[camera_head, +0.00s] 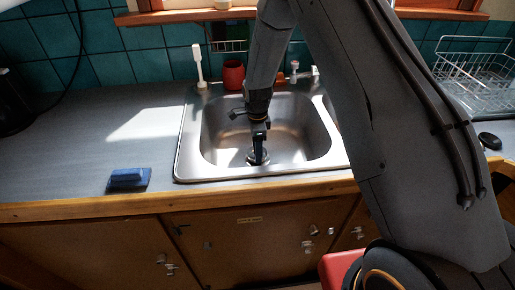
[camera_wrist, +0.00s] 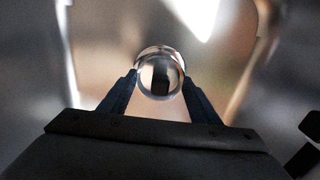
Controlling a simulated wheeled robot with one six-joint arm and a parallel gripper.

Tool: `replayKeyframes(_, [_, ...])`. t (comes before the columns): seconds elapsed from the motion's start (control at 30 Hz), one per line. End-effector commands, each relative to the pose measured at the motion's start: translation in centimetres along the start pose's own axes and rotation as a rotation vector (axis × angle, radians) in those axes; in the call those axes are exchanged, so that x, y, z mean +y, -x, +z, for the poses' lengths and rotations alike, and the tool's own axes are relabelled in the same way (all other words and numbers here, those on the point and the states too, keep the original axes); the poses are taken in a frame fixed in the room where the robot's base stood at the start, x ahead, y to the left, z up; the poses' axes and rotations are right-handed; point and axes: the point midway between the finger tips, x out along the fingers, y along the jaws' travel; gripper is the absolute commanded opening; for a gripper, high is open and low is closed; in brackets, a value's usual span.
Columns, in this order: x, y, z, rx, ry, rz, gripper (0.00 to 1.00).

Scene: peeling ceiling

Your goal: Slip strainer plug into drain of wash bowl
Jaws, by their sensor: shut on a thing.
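My gripper (camera_head: 258,158) reaches down into the wash bowl (camera_head: 218,135), a steel sink set in the counter, with its fingertips low near the bowl's floor. In the wrist view my gripper (camera_wrist: 159,82) is shut on the strainer plug (camera_wrist: 160,52), a round, shiny metal piece with a dark middle, held between the two fingertips. In the head view a round metal rim shows around the fingertips. I cannot tell whether it is the plug or the drain, nor whether the plug is seated. The drain is not clearly seen in the wrist view.
A blue sponge-like block (camera_head: 129,178) lies on the counter left of the sink. A red cup (camera_head: 233,75), a white brush (camera_head: 199,66) and the faucet (camera_head: 303,75) stand behind the bowl. A wire dish rack (camera_head: 475,80) is at right. The left counter is mostly clear.

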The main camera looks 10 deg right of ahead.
Motion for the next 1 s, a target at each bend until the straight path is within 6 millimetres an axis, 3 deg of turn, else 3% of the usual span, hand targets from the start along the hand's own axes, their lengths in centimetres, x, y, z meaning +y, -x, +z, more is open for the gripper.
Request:
replayKeyframes(0.57, [0.0, -0.99, 0.0, 0.0, 0.0, 0.0, 0.3])
replayKeyframes(0.6, [-0.01, -1.03, 0.0, 0.0, 0.0, 0.0, 0.58])
replayKeyframes(0.7, [-0.01, -0.95, 0.0, 0.0, 0.0, 0.0, 0.75])
replayKeyframes(1.0, [0.01, -0.94, 0.0, 0.0, 0.0, 0.0, 0.79])
